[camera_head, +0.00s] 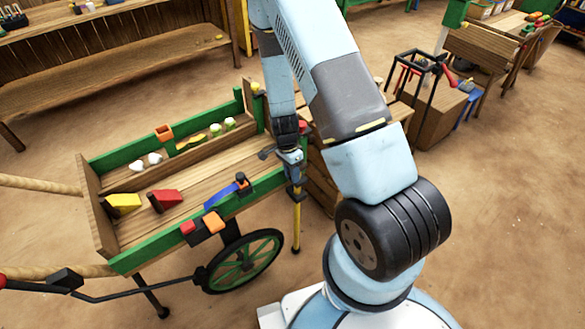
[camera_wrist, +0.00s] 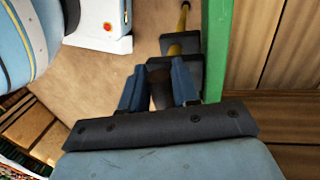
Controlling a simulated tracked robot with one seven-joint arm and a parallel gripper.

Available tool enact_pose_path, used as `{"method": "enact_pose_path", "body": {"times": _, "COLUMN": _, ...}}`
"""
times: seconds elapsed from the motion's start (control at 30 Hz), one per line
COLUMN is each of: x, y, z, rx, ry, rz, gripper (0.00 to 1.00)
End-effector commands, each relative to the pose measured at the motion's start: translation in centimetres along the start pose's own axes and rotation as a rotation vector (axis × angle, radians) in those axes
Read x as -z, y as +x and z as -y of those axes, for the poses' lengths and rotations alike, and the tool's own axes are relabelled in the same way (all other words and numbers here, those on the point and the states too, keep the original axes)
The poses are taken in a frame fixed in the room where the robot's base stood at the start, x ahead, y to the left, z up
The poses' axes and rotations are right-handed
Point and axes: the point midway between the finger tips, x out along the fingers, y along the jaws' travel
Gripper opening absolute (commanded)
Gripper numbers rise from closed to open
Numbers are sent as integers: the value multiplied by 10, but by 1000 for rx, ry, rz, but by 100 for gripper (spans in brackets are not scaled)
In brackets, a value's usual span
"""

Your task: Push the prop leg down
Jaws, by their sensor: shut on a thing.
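The prop leg (camera_head: 296,225) is a thin yellow rod standing near upright at the cart's right end, its foot at the sandy floor. In the wrist view the prop leg (camera_wrist: 175,49) runs through dark brackets (camera_wrist: 180,68) beside a green rail (camera_wrist: 216,50). My gripper (camera_head: 295,178) is at the upper part of the leg, just outside the cart's green side. In the wrist view my gripper's blue fingers (camera_wrist: 158,88) are closed around the leg's dark upper end, which they mostly hide. Whether the foot touches the floor is hard to tell.
The wooden cart (camera_head: 180,190) with green rails holds colored blocks and small pieces. Its spoked wheel (camera_head: 243,262) is left of the leg. A wooden crate stands just behind my arm, and a black frame (camera_head: 425,75) stands farther right. The floor (camera_head: 510,220) at right is clear.

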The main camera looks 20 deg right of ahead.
Motion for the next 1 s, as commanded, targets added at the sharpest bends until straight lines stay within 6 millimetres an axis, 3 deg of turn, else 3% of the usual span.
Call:
{"method": "enact_pose_path", "body": {"times": 0.3, "x": -1, "y": 2, "z": 4, "rx": 6, "ry": -2, "rz": -2, "gripper": 0}}
{"method": "enact_pose_path", "body": {"times": 0.33, "x": -1, "y": 2, "z": 4, "rx": 6, "ry": -2, "rz": -2, "gripper": 32}}
{"method": "enact_pose_path", "body": {"times": 0.5, "x": 0, "y": 2, "z": 2, "rx": 4, "ry": -2, "rz": -1, "gripper": 48}}
{"method": "enact_pose_path", "body": {"times": 0.8, "x": 0, "y": 0, "z": 1, "rx": 2, "ry": -1, "rz": -1, "gripper": 48}}
{"method": "enact_pose_path", "body": {"times": 1.0, "x": 0, "y": -18, "z": 2, "rx": 3, "ry": 0, "rz": -2, "gripper": 48}}
